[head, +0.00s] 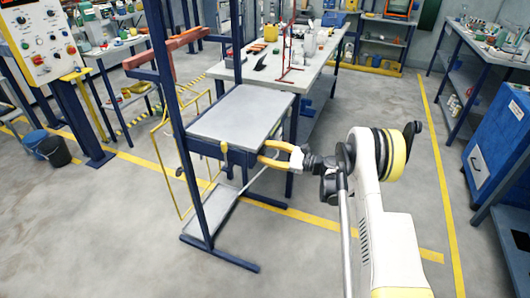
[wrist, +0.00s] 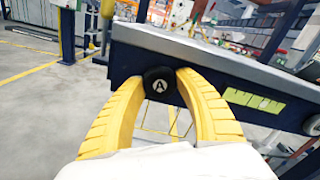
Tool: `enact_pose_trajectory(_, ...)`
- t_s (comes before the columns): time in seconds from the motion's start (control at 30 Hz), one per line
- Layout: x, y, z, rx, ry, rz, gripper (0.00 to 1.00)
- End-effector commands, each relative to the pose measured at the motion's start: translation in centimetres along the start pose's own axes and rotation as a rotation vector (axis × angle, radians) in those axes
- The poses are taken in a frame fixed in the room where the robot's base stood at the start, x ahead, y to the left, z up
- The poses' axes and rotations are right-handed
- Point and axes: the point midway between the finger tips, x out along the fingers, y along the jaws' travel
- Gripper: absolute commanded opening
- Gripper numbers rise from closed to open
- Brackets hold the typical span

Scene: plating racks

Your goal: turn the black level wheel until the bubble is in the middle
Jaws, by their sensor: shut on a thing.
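The black level wheel (wrist: 159,86), marked with a white A, sits on the dark blue front edge of the rack in the wrist view. My gripper (wrist: 160,80) has its two yellow fingers closed around the wheel, one on each side. In the head view my gripper (head: 262,155) reaches the rack's front right corner, and the wheel cannot be made out there. A yellow-green level vial (wrist: 255,104) is set in the same edge to the right of the wheel. Dark lines cross the vial, but I cannot tell where the bubble is.
The blue rack (head: 196,160) carries a grey shelf (head: 240,110) just behind my gripper. A yellow lever-like part (head: 224,150) hangs on its front edge, left of my gripper. A white workbench (head: 310,62) stands behind.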

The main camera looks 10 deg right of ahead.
Motion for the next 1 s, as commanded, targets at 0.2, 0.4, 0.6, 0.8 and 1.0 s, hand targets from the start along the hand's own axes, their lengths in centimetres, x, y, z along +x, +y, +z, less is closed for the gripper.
enact_pose_trajectory(0.2,0.00,0.00,-0.02,-0.082,0.000,0.000,0.10)
enact_pose_trajectory(0.4,0.00,0.01,-0.02,-0.080,0.000,0.000,0.10)
enact_pose_trajectory(0.6,0.00,0.00,-0.01,-0.079,0.000,0.000,0.64)
enact_pose_trajectory(0.8,0.00,0.00,-0.01,-0.067,0.000,0.000,0.64)
enact_pose_trajectory(1.0,0.00,0.00,-0.01,0.092,0.000,0.000,0.64)
